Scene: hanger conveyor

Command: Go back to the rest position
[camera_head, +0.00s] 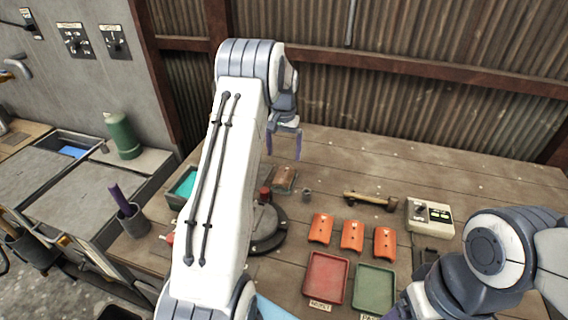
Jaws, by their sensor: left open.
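My left arm reaches up through the middle of the view. Its gripper (284,146) hangs with the fingers pointing down, open and empty, above the back part of the wooden workbench (360,160). It touches nothing that I can see. My right arm comes in at the lower right. Its lower end sits beside the green tray (374,288) near the bottom edge, and the state of its fingers cannot be made out. Three orange curved pieces (352,235) lie in a row on the bench, apart from both grippers.
A red tray (325,278) lies in front of the orange pieces. A hammer-like tool (370,200) and a switch box (429,217) are behind. A dark round base (267,228) is partly hidden by my left arm. A corrugated wall (420,80) closes the back.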

